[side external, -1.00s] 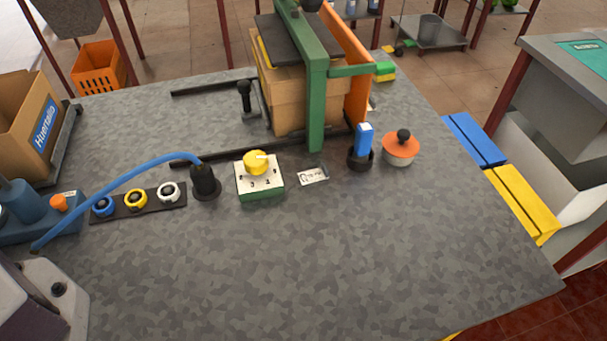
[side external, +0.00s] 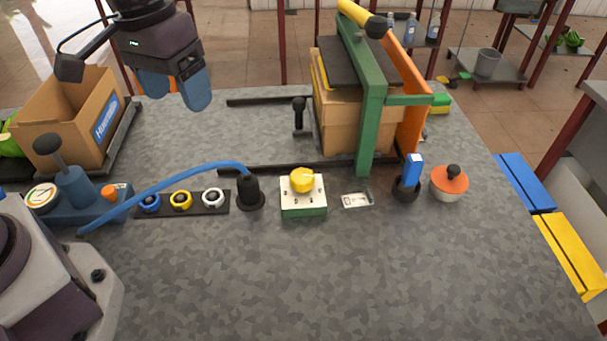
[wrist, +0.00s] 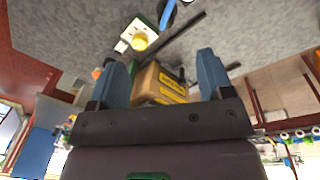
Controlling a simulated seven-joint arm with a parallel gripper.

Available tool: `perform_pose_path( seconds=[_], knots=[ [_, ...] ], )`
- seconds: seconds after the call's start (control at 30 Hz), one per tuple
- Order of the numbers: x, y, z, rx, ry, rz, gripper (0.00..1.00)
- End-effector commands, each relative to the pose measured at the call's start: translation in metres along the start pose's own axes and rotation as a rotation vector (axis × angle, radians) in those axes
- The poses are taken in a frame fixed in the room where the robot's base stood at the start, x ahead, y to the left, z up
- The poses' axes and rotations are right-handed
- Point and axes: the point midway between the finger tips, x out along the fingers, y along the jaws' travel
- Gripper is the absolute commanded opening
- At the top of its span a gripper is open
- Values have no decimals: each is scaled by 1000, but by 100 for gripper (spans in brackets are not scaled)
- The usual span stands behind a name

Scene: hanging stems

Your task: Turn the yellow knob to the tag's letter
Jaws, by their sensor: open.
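The yellow knob (side external: 302,180) sits on top of a small white-faced, green-sided box (side external: 303,205) near the middle of the table. Dark marks ring the knob, too small to read. A pale tag (side external: 356,200) lies just right of the box, its letter not legible. In the wrist view the knob (wrist: 140,42) and its box (wrist: 144,30) appear at the upper left, with the tag (wrist: 121,46) beside them. My gripper (side external: 180,98) has blue fingers and hangs at the upper left, well apart from the knob. In the wrist view its fingers (wrist: 165,80) are spread and empty.
A black socket with a blue hose (side external: 250,190) stands close left of the box. A green and orange frame (side external: 372,110) rises behind the tag around a cardboard box (side external: 338,125). A blue-handled switch (side external: 411,172) and orange-lidded pot (side external: 449,181) stand right. The front table is clear.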

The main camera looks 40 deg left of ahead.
Motion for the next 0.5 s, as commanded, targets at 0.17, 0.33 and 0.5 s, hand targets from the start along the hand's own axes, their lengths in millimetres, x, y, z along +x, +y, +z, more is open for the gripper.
perform_pose_path(
  seconds=[0.17,0.33,0.5],
  knots=[
    [54,34,-41,-290,-68,-66,73],
    [107,64,-75,-648,-55,-138,73],
    [134,85,-107,-1044,12,-142,73]
  ],
)
